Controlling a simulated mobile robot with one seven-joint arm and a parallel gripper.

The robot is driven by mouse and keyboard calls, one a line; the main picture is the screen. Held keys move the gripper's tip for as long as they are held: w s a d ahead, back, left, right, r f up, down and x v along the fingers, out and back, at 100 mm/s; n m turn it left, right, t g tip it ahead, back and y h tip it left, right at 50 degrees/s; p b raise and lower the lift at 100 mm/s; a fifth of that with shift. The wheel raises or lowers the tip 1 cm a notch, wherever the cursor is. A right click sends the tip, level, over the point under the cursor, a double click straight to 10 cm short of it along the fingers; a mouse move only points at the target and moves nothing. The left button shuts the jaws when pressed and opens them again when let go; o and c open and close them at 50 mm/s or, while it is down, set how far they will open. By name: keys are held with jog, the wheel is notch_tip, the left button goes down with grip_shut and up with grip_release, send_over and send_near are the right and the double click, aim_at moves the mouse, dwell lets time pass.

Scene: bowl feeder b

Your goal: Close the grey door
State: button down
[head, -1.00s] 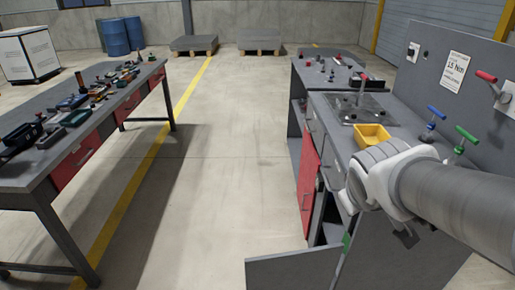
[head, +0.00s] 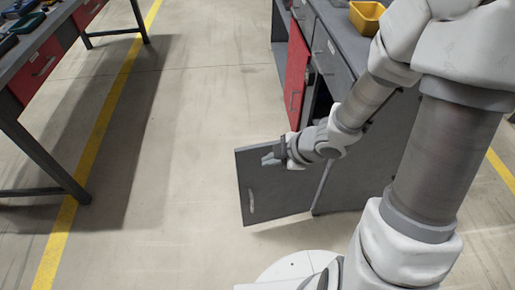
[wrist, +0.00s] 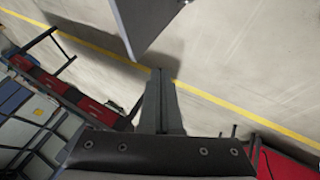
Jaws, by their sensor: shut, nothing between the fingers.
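The grey door (head: 280,195) stands open, swung out from the end of the grey cabinet (head: 385,150). Its pale handle (head: 251,201) shows low near the free edge. My gripper (head: 268,159) is shut and empty near the door's upper edge, overlapping it in the head view; whether it touches the door I cannot tell. In the wrist view the shut fingers (wrist: 160,75) point toward the floor, and a grey panel that looks like the door (wrist: 148,15) is at the top, apart from the fingertips.
A red door (head: 297,75) stands ajar farther along the cabinet. A yellow bin (head: 367,17) sits on top. A workbench with a red drawer (head: 35,65) is at the left. The floor between is clear.

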aim_at(242, 157)
jog(key=shift+w+a+f+b, duration=0.8)
jog(key=shift+w+f+b, duration=0.2)
jog(key=shift+w+f, duration=0.3)
jog(key=shift+w+a+f+b, duration=0.75)
jog(key=shift+w+f+b, duration=0.2)
jog(key=shift+w+f, duration=0.35)
jog(key=shift+w+a+f+b, duration=0.8)
jog(key=shift+w+f+b, duration=0.2)
jog(key=shift+w+f, duration=0.3)
jog(key=shift+w+r, duration=0.15)
